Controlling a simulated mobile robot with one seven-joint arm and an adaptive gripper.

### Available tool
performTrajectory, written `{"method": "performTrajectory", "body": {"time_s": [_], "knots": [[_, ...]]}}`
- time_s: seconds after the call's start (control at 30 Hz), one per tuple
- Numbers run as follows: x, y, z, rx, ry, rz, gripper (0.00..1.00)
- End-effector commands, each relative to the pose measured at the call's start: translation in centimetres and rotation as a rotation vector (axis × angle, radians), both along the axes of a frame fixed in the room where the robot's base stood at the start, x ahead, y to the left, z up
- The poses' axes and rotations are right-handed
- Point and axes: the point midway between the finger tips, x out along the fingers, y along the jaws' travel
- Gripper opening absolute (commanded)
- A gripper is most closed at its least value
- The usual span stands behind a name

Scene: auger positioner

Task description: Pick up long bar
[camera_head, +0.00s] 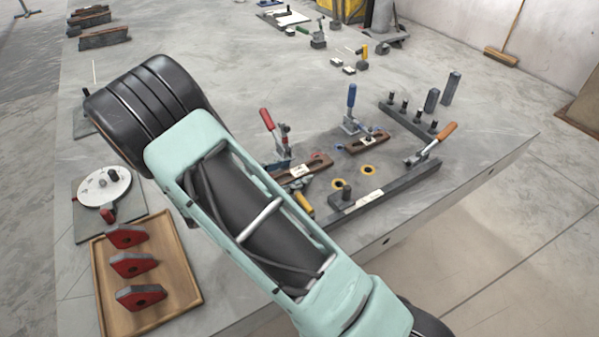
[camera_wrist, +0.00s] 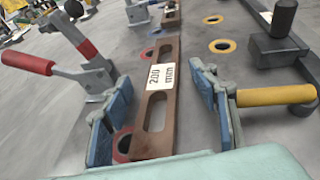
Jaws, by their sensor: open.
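The long bar, a brown slotted bar with a white "200 mm" label, lies on the grey table in the wrist view (camera_wrist: 154,122). In the head view the long bar (camera_head: 312,166) is partly hidden by my arm. My gripper (camera_wrist: 158,88) is open, with one blue-padded finger on each side of the bar. Gaps show between the pads and the bar, so nothing is held. A shorter brown bar (camera_head: 367,143) with a label lies farther back. My gripper is hidden behind my arm in the head view.
A red-handled clamp (camera_wrist: 68,60) stands left of the long bar and a yellow-handled clamp (camera_wrist: 275,95) close on the right. A wooden tray (camera_head: 181,268) holds red parts at lower left.

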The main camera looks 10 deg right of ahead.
Motion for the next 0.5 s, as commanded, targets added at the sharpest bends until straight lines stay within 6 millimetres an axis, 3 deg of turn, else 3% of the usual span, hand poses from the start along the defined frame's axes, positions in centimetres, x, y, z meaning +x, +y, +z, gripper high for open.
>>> {"method": "performTrajectory", "body": {"time_s": [0.2,0.5], "knots": [[0.08,-0.07,-0.02,0.000,0.000,0.001,0.54],[0.08,-0.05,0.00,0.001,-0.001,0.001,0.20]]}}
